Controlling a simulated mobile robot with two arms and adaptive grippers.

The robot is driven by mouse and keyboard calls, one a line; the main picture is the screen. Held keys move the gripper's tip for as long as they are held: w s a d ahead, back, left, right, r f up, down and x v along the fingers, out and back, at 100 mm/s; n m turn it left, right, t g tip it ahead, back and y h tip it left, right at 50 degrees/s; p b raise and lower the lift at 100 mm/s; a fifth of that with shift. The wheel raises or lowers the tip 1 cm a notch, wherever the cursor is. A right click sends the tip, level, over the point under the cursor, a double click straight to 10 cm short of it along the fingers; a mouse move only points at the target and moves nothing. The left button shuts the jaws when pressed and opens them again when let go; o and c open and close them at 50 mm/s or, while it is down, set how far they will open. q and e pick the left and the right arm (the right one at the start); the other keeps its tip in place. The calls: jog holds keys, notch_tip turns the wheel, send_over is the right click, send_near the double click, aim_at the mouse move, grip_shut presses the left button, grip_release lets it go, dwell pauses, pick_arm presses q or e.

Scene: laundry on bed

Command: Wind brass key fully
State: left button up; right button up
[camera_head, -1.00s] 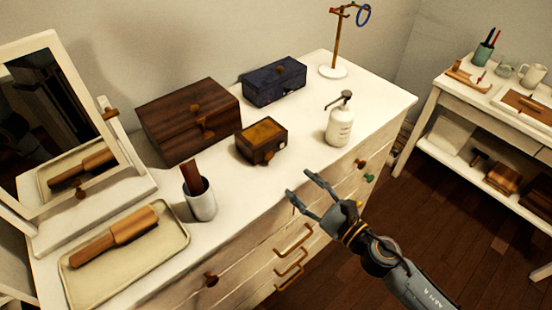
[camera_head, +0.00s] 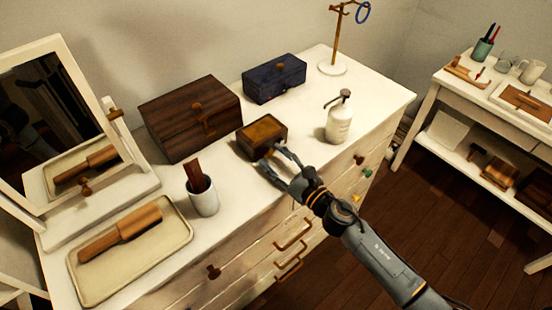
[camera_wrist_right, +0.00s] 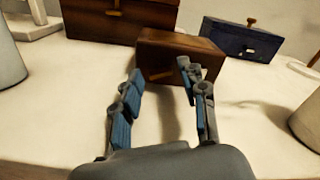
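A small wooden box (camera_head: 262,132) with a golden-brown top sits on the white dresser, and it also shows ahead in the right wrist view (camera_wrist_right: 178,50). My right gripper (camera_head: 274,160) is at the front of this box, with its fingers apart. In the right wrist view the two blue-padded fingers (camera_wrist_right: 160,72) are spread, with the box's front face just beyond and between them. I see nothing held between them. The brass key cannot be made out clearly now; the fingers partly cover the box's front in the head view. My left gripper is not in view.
A larger dark wooden box (camera_head: 190,118) and a blue box (camera_head: 274,78) stand behind. A white pump bottle (camera_head: 339,120) is to the right. A cup (camera_head: 203,198), tray (camera_head: 82,288) and mirror (camera_head: 48,95) are to the left. Dresser top between them is clear.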

grip_shut()
jog(key=shift+m, duration=0.4)
jog(key=m, duration=0.5)
jog(key=shift+m, duration=0.7)
jog(key=shift+o, duration=1.7)
grip_release()
jog(key=shift+d, duration=0.1)
jog(key=v, duration=1.2)
